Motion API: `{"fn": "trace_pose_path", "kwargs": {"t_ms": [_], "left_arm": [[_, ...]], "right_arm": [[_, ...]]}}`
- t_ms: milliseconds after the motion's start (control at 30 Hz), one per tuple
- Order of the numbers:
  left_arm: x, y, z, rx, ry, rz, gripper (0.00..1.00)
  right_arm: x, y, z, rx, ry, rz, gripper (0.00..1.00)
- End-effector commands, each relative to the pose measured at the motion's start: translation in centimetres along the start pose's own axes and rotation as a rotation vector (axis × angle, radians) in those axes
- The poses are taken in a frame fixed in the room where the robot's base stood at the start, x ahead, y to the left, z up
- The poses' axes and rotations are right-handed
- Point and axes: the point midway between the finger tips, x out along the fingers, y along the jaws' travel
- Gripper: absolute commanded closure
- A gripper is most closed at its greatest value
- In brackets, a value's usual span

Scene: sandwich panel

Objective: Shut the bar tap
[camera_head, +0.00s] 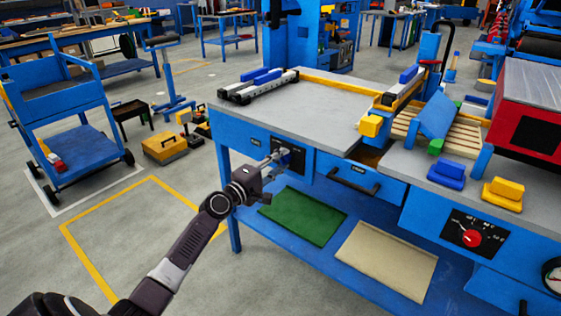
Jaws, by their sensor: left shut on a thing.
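A dark panel (301,166) is set in the blue front of the workbench, below the grey top. A small blue tap handle (286,157) shows on this panel, mostly covered by my left gripper (277,157). My left arm comes up from the lower left, and the gripper's fingers are at the handle and shut on it. The lettering on the panel is too small to read, and how far the tap is turned cannot be told. My right gripper is not in view.
A drawer with a dark handle (354,180) is right of the panel. A red knob (472,238) and a round gauge (553,276) are further right. Below is a blue shelf with a green mat (303,215) and a beige mat (387,259). The floor at left is clear inside yellow lines.

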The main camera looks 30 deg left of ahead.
Motion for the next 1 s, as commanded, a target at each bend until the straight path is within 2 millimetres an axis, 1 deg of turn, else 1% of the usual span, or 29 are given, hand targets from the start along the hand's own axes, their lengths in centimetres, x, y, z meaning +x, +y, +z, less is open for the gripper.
{"fn": "trace_pose_path", "kwargs": {"t_ms": [167,200,333,567,700,867,1000], "left_arm": [[0.0,-0.1,0.0,-0.003,0.001,-0.001,0.97],[0.0,-0.1,0.0,-0.003,0.001,-0.001,0.68],[0.0,-0.1,0.0,-0.002,0.001,-0.001,0.55],[0.0,0.0,0.0,-0.001,0.000,0.000,0.55],[-0.4,-0.1,0.0,0.000,0.001,-0.001,0.55],[-2.2,-0.2,0.0,0.001,0.000,-0.002,0.55],[-4.5,-0.2,0.0,0.000,0.000,-0.003,0.55]], "right_arm": [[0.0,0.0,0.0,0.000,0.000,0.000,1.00],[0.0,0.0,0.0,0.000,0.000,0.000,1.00],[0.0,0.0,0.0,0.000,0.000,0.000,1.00],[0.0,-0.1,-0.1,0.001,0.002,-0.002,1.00],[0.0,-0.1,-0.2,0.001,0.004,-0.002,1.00],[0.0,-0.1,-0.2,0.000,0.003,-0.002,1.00],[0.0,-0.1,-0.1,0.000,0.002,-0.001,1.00]]}}
